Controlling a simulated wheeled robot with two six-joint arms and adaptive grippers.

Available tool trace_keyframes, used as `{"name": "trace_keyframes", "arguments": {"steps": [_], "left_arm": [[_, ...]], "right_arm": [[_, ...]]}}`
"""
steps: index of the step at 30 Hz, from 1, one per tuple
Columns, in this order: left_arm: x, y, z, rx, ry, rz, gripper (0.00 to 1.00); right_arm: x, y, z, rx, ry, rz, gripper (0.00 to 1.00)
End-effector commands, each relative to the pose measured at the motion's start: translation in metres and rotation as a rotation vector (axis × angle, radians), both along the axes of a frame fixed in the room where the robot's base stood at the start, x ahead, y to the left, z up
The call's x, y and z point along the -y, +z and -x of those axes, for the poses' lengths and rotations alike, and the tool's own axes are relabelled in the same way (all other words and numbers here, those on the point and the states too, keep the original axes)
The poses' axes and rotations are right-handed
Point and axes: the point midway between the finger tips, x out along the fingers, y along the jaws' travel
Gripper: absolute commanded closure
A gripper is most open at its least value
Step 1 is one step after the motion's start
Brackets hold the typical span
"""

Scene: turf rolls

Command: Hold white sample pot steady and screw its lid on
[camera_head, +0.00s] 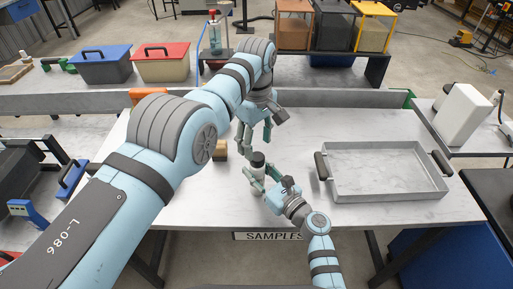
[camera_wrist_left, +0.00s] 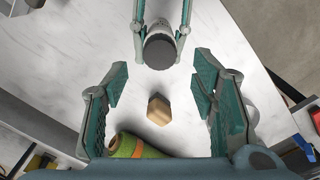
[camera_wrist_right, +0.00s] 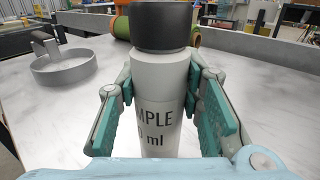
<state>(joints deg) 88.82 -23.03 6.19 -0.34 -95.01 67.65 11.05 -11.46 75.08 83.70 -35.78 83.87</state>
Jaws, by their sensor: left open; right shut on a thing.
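The white sample pot (camera_wrist_right: 160,100) stands upright between my right gripper's fingers, with dark lettering on its side. Its black lid (camera_wrist_right: 160,25) sits on top; I cannot tell how tightly. In the head view the lid (camera_head: 257,158) shows above the pot (camera_head: 257,172), and my right gripper (camera_head: 259,177) is shut around the pot's body. My left gripper (camera_head: 257,138) is open and empty, just above and behind the lid. In the left wrist view the lid (camera_wrist_left: 159,50) lies beyond the open left fingers (camera_wrist_left: 161,85), between the right gripper's fingers.
A wooden block (camera_head: 220,150) lies left of the pot. A green and orange roll (camera_wrist_left: 130,147) is near it. A metal ring with a handle (camera_wrist_right: 62,70) stands on the table. A grey tray (camera_head: 385,172) lies to the right; the table between is clear.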

Motion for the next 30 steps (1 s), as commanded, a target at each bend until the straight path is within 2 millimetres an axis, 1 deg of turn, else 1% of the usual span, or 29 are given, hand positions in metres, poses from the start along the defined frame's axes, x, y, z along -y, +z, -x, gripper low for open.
{"name": "trace_keyframes", "arguments": {"steps": [6,7,8,10,11,14,18,21,24,26,30], "left_arm": [[0.000,0.001,0.000,-0.001,0.000,0.000,0.48],[0.000,0.001,0.000,-0.001,0.000,0.000,0.51],[0.000,0.001,0.000,0.000,0.000,0.000,0.51],[0.002,0.006,-0.002,0.012,-0.002,0.004,0.51],[0.003,0.009,-0.003,0.018,0.028,0.005,0.51],[0.004,0.018,-0.004,0.021,0.272,0.010,0.51],[0.004,0.028,-0.001,0.014,0.732,0.011,0.51],[0.004,0.031,0.001,0.004,0.999,0.005,0.51],[0.003,0.031,0.003,-0.001,1.148,-0.001,0.51],[0.003,0.031,0.003,-0.002,1.183,-0.002,0.51],[0.003,0.031,0.003,-0.002,1.188,-0.002,0.51]], "right_arm": [[0.000,-0.001,0.000,-0.001,0.000,0.001,1.00],[0.000,-0.001,0.000,-0.001,0.000,0.001,1.00],[0.000,-0.001,0.000,-0.001,0.000,0.001,1.00],[0.000,-0.001,0.000,-0.001,0.000,0.001,1.00],[0.000,-0.001,0.000,-0.001,0.000,0.001,1.00],[0.000,-0.001,0.000,-0.001,0.000,0.001,1.00],[0.000,-0.001,0.000,-0.001,0.000,0.001,1.00],[0.000,-0.001,0.000,-0.001,0.000,0.001,1.00],[0.000,-0.001,0.000,-0.001,0.000,0.001,1.00],[0.000,-0.001,0.000,-0.001,0.000,0.001,1.00],[0.000,-0.001,0.000,-0.001,0.000,0.001,1.00]]}}
